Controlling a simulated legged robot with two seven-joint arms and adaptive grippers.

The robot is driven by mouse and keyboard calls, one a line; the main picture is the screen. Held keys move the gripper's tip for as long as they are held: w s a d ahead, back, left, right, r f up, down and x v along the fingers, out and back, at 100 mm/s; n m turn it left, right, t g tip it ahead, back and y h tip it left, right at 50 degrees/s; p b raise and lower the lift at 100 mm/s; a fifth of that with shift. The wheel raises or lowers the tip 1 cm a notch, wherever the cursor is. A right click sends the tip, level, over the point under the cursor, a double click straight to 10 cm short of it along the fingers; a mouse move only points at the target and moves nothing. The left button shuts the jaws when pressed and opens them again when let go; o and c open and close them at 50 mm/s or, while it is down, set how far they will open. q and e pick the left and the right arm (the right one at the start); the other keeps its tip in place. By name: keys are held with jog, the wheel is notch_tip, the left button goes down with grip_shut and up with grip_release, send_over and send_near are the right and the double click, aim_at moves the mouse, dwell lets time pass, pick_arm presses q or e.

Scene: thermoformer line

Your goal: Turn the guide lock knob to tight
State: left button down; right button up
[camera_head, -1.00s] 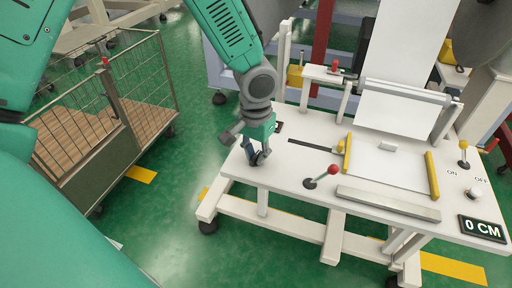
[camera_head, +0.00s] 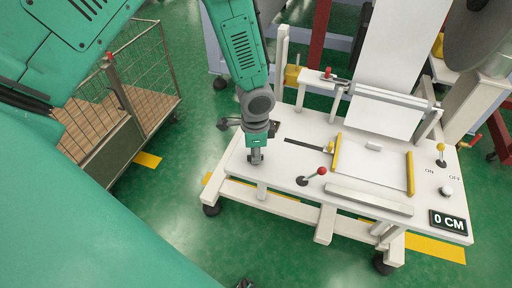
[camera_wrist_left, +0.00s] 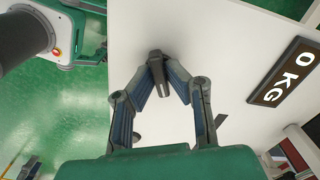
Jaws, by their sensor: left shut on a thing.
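My left gripper (camera_head: 256,158) is at the left end of the white machine table, pointing down. In the left wrist view its two fingertips (camera_wrist_left: 160,78) are closed on a dark grey knob (camera_wrist_left: 156,66) with an elongated grip that stands on the white tabletop. The head view hides this knob behind the gripper. I take it for the guide lock knob, but no tight or loose mark shows beside it.
On the white table (camera_head: 285,180) are a slot (camera_head: 303,146), a red-tipped lever (camera_head: 312,175), yellow guides (camera_head: 410,174), a yellow-tipped lever (camera_head: 441,153) and a "0 CM" display (camera_head: 448,222). A "0 KG" display (camera_wrist_left: 285,70) shows in the left wrist view. A wire cart (camera_head: 125,110) stands left.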

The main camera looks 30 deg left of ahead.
pick_arm(q)
jog(key=shift+w+m+p, duration=0.1)
jog(key=shift+m+p, duration=1.25)
jog(key=shift+m, duration=0.95)
jog(key=c, duration=1.6)
grip_release()
jog(key=shift+r, duration=0.15)
notch_tip(320, 180, up, 12)
jog(key=shift+f, duration=0.25)
jog(key=shift+a, duration=0.1)
